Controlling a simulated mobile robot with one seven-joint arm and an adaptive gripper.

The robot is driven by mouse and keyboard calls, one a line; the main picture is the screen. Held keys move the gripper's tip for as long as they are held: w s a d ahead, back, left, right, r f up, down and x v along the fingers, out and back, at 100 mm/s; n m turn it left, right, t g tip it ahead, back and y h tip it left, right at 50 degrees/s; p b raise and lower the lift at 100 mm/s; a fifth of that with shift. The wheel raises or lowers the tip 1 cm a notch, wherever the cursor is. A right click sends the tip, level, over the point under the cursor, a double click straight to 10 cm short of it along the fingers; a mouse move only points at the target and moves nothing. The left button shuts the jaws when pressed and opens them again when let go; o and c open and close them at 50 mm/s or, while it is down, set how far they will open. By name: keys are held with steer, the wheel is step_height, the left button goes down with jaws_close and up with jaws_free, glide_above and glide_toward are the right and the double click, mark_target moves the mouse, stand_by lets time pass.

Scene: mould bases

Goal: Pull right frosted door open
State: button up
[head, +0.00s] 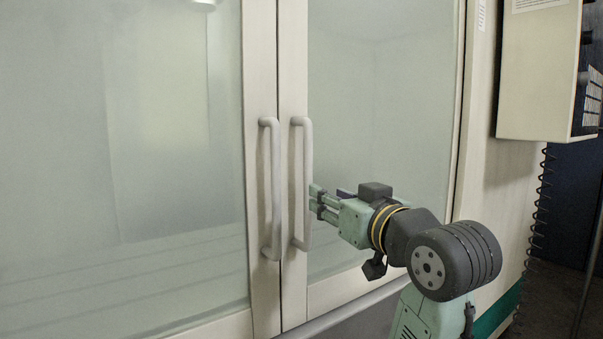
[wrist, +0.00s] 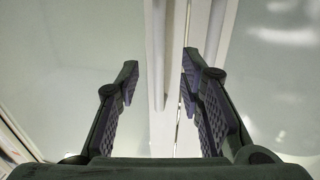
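The right frosted door (head: 385,110) stands shut beside the left frosted door (head: 170,150). Its pale vertical bar handle (head: 302,150) is close to the seam, parallel to the left door's handle (head: 269,190). My gripper (head: 316,201) is at the right door's handle, just to its right in the head view, at about mid-height. In the wrist view the gripper (wrist: 159,82) is open, its fingers well apart. A pale bar, seemingly the right handle (wrist: 156,50), lines up between the fingertips, with no clear contact. A second bar (wrist: 215,30) shows beyond the right finger.
A pale control box (head: 540,75) juts out to the right of the doors. A coiled black cable (head: 540,215) hangs below it. A lower panel edge runs beneath the doors.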

steer(key=p+x, duration=0.3)
steer(key=x, duration=0.7)
steer(key=shift+w, duration=0.15)
steer(key=shift+f, duration=0.1)
steer(key=shift+c, duration=0.5)
jaws_close()
